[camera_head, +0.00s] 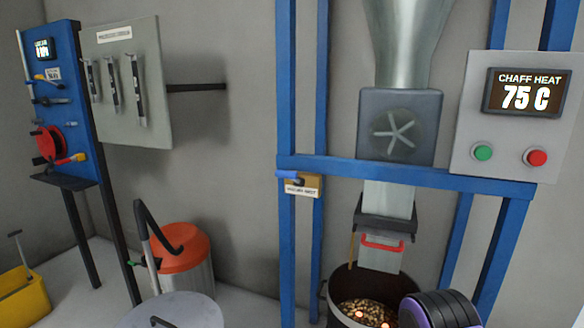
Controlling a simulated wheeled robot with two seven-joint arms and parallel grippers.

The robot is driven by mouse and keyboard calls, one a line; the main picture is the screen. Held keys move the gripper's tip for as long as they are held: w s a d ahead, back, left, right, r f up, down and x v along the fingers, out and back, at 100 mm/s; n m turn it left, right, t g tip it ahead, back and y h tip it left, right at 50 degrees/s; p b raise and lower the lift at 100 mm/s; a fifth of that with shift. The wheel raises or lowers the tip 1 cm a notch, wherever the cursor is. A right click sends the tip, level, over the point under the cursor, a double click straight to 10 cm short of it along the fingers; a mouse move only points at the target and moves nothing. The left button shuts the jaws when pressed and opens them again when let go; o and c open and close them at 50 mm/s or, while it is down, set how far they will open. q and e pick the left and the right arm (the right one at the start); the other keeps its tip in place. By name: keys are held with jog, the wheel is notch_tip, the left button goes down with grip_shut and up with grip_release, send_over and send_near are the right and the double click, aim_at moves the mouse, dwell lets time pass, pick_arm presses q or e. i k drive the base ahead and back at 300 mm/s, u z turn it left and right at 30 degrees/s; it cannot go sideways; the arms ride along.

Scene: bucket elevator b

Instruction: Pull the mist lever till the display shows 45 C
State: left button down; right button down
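The display (526,92) on the grey control panel at the upper right reads "CHAFF HEAT 75 C". A small brass-coloured bracket (307,183) with a label is fixed to the blue frame, left of the chute. Its label is too small to read surely but seems to end in "MIST". A short blue lever (287,175) sticks out to the left at its top.
A dark bucket (338,318) of glowing chaff stands below the grey chute (385,205). A green button (482,152) and a red button (536,157) sit under the display. An orange-lidded bin (180,250) stands left. Blue posts (287,90) flank the chute.

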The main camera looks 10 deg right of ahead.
aim_at(293, 176)
jog(key=k, duration=0.1)
jog(key=u, duration=0.75)
jog(key=i, duration=0.6)
jog(key=z, duration=1.7)
